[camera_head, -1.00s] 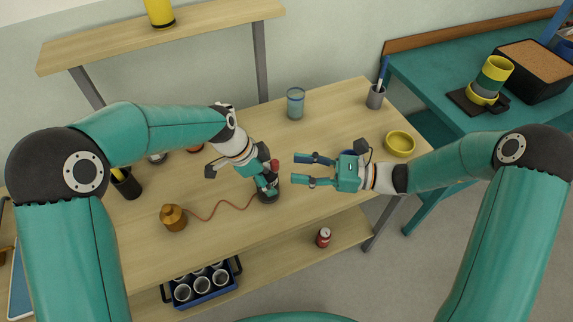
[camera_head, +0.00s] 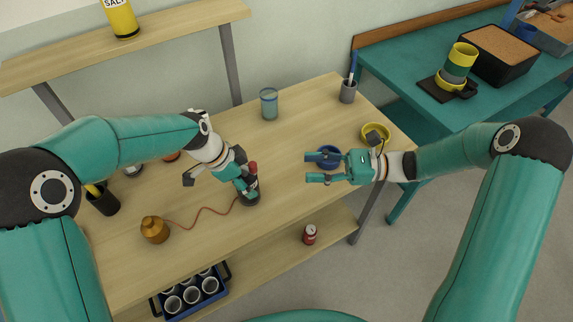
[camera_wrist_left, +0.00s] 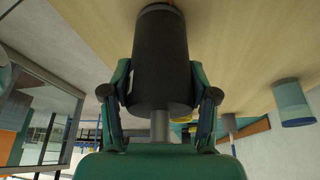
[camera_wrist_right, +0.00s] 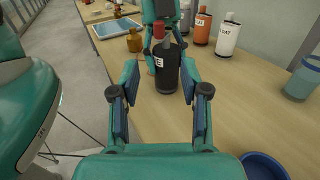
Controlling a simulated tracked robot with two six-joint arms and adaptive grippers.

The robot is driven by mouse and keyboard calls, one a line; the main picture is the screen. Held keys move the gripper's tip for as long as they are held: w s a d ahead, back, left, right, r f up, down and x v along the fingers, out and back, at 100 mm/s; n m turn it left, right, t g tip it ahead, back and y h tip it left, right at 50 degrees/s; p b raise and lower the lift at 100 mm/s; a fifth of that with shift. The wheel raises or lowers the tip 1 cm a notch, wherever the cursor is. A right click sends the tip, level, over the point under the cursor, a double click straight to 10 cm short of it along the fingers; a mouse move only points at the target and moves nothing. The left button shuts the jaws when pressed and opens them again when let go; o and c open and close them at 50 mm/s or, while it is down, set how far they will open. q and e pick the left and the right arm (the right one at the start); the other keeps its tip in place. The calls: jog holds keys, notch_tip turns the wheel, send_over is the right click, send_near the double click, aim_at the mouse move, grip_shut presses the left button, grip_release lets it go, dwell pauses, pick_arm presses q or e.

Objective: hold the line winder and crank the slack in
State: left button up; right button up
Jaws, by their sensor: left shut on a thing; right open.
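The line winder (camera_head: 251,196) is a dark cylinder with a red knob (camera_head: 253,167) on top, standing on the wooden table. My left gripper (camera_head: 245,187) is shut around its body; the left wrist view shows the dark body (camera_wrist_left: 160,60) between the fingers. A reddish-brown line (camera_head: 205,212) runs slackly from the winder to a brass weight (camera_head: 155,229) on the table. My right gripper (camera_head: 311,167) is open and empty, to the right of the winder and apart from it. In the right wrist view the winder (camera_wrist_right: 167,75) shows beyond the open fingers.
A blue bowl (camera_head: 329,152) lies partly behind my right gripper's fingers. A yellow bowl (camera_head: 376,132), a glass jar (camera_head: 269,104) and a pen cup (camera_head: 348,92) stand farther right and back. A dark cup (camera_head: 104,202) stands at left. The table's front middle is clear.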

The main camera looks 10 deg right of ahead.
jog(key=x, duration=1.2)
grip_shut()
